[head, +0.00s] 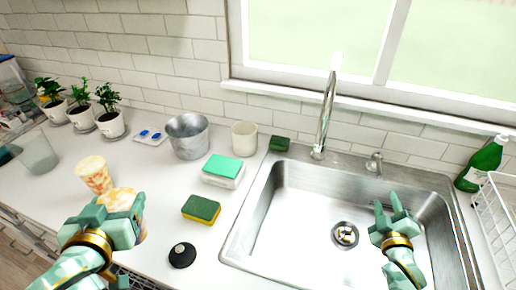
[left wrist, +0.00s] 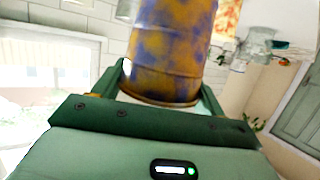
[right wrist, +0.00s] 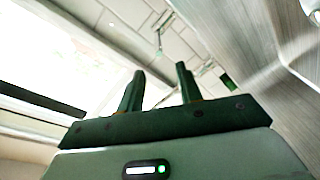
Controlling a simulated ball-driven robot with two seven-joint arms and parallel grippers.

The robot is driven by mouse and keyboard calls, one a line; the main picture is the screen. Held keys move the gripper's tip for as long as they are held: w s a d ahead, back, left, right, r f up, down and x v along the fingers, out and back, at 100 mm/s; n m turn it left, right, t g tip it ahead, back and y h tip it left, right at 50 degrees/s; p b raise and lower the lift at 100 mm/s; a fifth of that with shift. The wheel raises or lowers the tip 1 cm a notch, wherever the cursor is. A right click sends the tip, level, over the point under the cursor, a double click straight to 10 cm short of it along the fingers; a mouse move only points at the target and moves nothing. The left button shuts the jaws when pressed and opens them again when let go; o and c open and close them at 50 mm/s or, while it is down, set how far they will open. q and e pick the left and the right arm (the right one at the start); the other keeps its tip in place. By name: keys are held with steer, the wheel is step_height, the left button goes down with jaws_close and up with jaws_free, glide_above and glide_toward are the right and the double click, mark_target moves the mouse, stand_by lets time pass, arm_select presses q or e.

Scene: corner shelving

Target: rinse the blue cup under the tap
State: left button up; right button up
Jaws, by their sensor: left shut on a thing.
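My left gripper (head: 116,222) is shut on a cup (left wrist: 172,55) over the counter left of the sink. In the left wrist view the cup is blue with orange-yellow patches; in the head view the gripper partly hides it. The tall metal tap (head: 326,115) stands at the sink's back edge, well to the right of the cup. A small metal handle (head: 374,163) stands right of it. The steel sink (head: 290,215) has a drain (head: 346,235) in its floor. My right gripper (head: 391,205) is over the sink's right part, fingers apart and empty; its fingers also show in the right wrist view (right wrist: 160,85).
An orange-and-cream cup (head: 94,174) stands just behind my left gripper. Sponges (head: 201,209), a metal bucket (head: 187,136), a cream cup (head: 244,136) and a black round stopper (head: 182,255) stand left of the sink. A green bottle (head: 483,164) and white rack (head: 498,215) are at right.

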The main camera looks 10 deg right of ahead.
mark_target(379, 176)
arm_select(q)
steer(key=shift+w+f+b, duration=0.25)
steer(key=shift+f+b, duration=0.5)
steer(key=shift+f, duration=0.3)
arm_select(e)
steer(key=x, duration=1.1)
arm_select(q)
steer(key=shift+s+f, duration=0.1)
arm_select(e)
steer(key=shift+w+d+r, duration=0.1)
steer(key=shift+w+d, duration=0.1)
steer(key=shift+w, duration=0.35)
jaws_close()
